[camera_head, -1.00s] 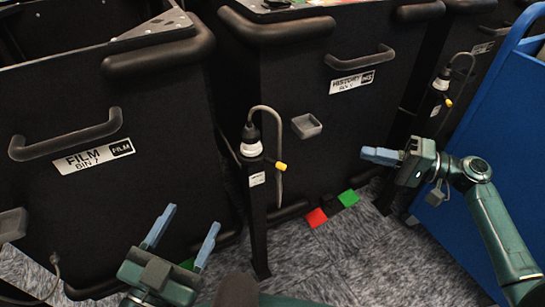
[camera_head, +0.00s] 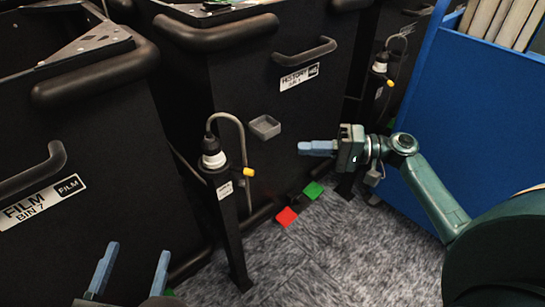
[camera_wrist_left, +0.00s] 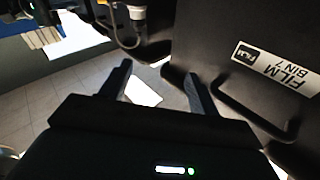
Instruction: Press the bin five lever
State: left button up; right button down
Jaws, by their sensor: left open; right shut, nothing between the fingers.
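No label that I can read says bin five. A black bin labelled HISTORY (camera_head: 270,100) stands in the middle; its bin number is too small to read. A red pedal-like pad (camera_head: 287,217) and a green one (camera_head: 313,190) lie at its foot, with a dark one between. The FILM BIN 7 (camera_head: 100,150) is at left, and its label shows in the left wrist view (camera_wrist_left: 275,65). My left gripper (camera_head: 136,258) is open and empty in front of the FILM bin. My right gripper (camera_head: 318,148) is shut and empty, in front of the HISTORY bin above the pads.
A black post (camera_head: 232,235) with a white-collared cap, curved hose and yellow tip stands between the bins. A similar post (camera_head: 380,68) stands further right. A blue cart (camera_head: 430,120) is behind my right arm. Grey carpet (camera_head: 340,250) is clear in front.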

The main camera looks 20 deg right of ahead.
aim_at(241, 170)
jog(key=w+a+f+b, duration=0.1)
jog(key=a, duration=1)
jog(key=shift+a+f+b, duration=0.15)
jog(key=shift+b, duration=0.2)
jog(key=shift+w, duration=0.1)
